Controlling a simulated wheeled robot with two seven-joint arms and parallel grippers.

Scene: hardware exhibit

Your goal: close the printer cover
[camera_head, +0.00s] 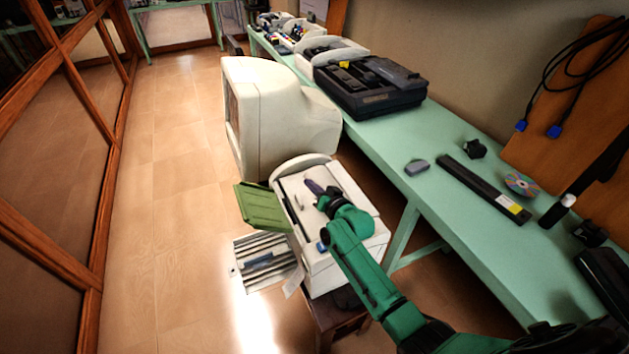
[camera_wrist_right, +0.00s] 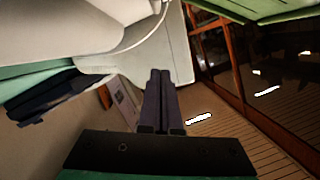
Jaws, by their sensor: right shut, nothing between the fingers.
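The white printer (camera_head: 345,262) stands on a small dark stool in the head view. A green panel (camera_head: 262,207) sticks out from its left side, and a curved white piece (camera_head: 298,164) stands up at its far end. I cannot tell for sure which of these is the cover. My right gripper (camera_head: 313,186) is over the top of the printer; its arm hides part of the near right side. In the right wrist view the dark fingers (camera_wrist_right: 160,75) are together and empty, with pale surfaces beyond them. My left gripper is out of view.
A large beige monitor (camera_head: 280,120) stands just beyond the printer. A ribbed grey piece (camera_head: 264,275) sits low at its left. The long green table (camera_head: 400,175) on the right carries a black machine (camera_head: 370,85) and small parts. The floor at left is clear.

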